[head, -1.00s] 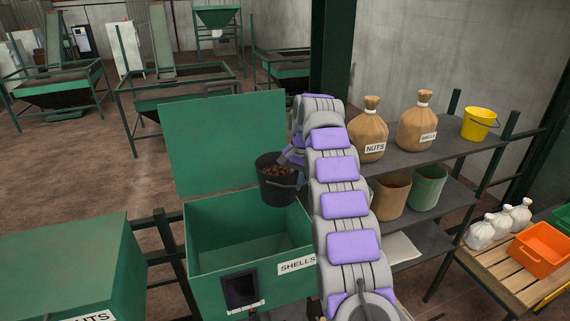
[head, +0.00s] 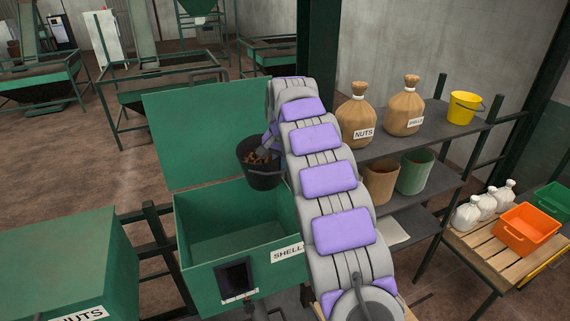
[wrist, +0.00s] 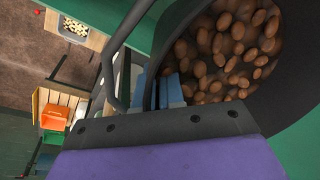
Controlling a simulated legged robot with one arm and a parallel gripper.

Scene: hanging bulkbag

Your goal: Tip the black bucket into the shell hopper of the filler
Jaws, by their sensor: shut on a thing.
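The black bucket (head: 262,176) hangs near the right rear corner of the open green shell hopper (head: 232,222), in front of its raised lid (head: 205,130). The hopper carries a SHELLS label and looks empty inside. The bucket is close to upright and holds brown nut-like pieces, which fill much of the wrist view (wrist: 225,50). My gripper (head: 268,152) is shut on the bucket at its rim; in the wrist view its blue-grey fingers (wrist: 170,92) meet the bucket wall. The arm hides part of the bucket's right side and the hopper's right edge.
A closed green NUTS box (head: 70,260) stands at left. A grey shelf (head: 425,140) at right holds NUTS and SHELLS sacks and a yellow bucket (head: 464,107). An orange crate (head: 526,230) and white bags stand on a wooden pallet table. Dark railing posts flank the hopper.

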